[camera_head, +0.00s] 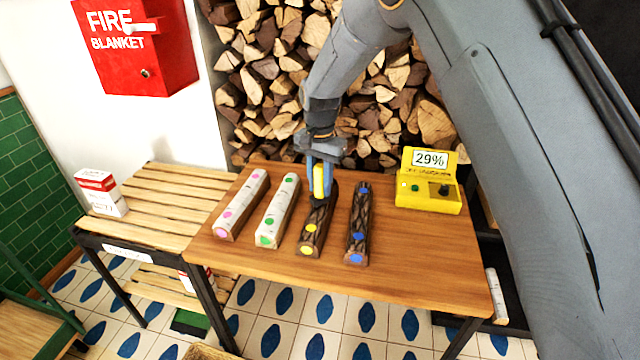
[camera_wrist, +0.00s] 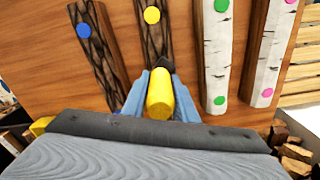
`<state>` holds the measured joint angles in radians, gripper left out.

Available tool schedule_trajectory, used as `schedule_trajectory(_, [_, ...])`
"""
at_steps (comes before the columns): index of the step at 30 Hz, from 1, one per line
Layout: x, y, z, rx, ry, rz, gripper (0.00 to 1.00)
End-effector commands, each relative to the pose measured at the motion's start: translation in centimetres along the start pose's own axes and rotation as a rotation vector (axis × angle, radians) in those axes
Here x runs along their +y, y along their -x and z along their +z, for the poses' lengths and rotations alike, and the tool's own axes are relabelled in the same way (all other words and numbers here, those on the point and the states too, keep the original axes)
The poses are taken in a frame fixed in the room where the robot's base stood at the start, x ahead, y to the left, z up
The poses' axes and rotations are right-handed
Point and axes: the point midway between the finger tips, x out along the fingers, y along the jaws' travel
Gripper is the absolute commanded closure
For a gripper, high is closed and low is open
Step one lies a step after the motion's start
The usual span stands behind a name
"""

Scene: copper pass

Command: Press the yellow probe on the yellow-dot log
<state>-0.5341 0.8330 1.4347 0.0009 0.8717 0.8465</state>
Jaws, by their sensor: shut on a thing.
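My gripper (camera_head: 319,178) is shut on the yellow probe (camera_head: 319,180), which points down with a dark tip. The probe is over the far part of the yellow-dot log (camera_head: 313,232), a dark-barked log with yellow dots. In the wrist view the probe (camera_wrist: 160,95) sits between the blue fingers, its dark tip at the yellow-dot log (camera_wrist: 155,43). I cannot tell for sure whether the tip touches the bark. A yellow meter box (camera_head: 428,192) at the table's right reads 29%.
The blue-dot log (camera_head: 357,225) lies to the right. The white-barked green-dot log (camera_head: 278,211) and pink-dot log (camera_head: 241,206) lie to the left on the wooden table (camera_head: 420,270). Stacked firewood (camera_head: 265,75) stands behind. A slatted bench (camera_head: 170,195) adjoins at left.

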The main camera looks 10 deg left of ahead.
Motion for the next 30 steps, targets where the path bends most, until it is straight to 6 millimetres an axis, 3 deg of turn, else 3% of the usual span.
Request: schedule_trajectory(30, [0.0, 6.8, 0.0, 0.000, 0.000, 0.000, 0.97])
